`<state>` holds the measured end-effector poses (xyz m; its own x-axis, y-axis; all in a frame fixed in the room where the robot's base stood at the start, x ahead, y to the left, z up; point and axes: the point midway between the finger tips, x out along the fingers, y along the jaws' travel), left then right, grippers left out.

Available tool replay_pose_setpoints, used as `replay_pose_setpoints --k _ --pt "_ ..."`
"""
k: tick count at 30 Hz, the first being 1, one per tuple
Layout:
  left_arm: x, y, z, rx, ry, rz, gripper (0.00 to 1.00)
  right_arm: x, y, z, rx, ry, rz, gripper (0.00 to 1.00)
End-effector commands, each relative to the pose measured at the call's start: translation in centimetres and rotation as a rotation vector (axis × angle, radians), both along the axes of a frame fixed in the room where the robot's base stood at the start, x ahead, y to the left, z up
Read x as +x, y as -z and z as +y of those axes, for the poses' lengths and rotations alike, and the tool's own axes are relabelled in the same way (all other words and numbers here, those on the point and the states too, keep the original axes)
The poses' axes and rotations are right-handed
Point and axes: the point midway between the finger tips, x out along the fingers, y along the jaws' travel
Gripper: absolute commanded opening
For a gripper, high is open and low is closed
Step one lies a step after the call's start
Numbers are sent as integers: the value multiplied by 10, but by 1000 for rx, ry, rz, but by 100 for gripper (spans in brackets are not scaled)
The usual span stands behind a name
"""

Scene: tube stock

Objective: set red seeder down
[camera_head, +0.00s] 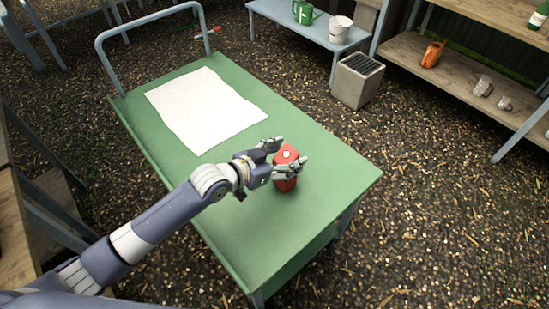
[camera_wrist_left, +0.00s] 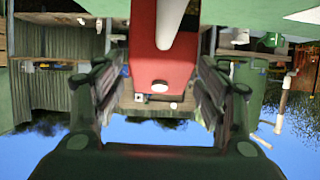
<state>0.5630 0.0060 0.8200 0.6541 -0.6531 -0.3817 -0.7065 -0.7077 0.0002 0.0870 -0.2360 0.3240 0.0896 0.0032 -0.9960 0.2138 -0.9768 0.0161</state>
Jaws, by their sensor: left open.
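The red seeder (camera_head: 286,184) stands upright on the green top of the cart (camera_head: 330,190), toward its right end. My left gripper (camera_head: 288,156) is open, with its fingers on either side of the seeder. In the left wrist view the red body of the seeder (camera_wrist_left: 165,70) with a white patch lies between the two dark fingers, with gaps visible beside it. The gripper partly hides the seeder in the head view. My right gripper is not in view.
A white sheet (camera_head: 205,108) lies on the cart's far left part. The cart's front right is bare. A blue bench (camera_head: 305,32) with a green can (camera_head: 306,12) and a white bucket (camera_head: 340,29) stands behind, beside a grey box (camera_head: 357,82). Wooden shelves (camera_head: 455,60) are at right.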

Motion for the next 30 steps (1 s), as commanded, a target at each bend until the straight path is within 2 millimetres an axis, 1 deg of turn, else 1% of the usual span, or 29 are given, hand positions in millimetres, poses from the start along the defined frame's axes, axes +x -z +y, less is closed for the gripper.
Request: replay_pose_setpoints --k 5,12,15,18,24,30 --pt "-15 -8 17 3 -1 0 66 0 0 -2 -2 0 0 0" --pt "-49 -26 50 5 -1 2 66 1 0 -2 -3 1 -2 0" --pt "-61 -33 60 4 2 2 66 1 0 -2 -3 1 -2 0" --pt "-69 -38 70 2 -1 2 66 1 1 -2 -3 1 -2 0" --pt "-77 -44 77 1 0 1 66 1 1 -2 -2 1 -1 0" --pt "-78 -45 78 0 0 0 66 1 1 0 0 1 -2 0"
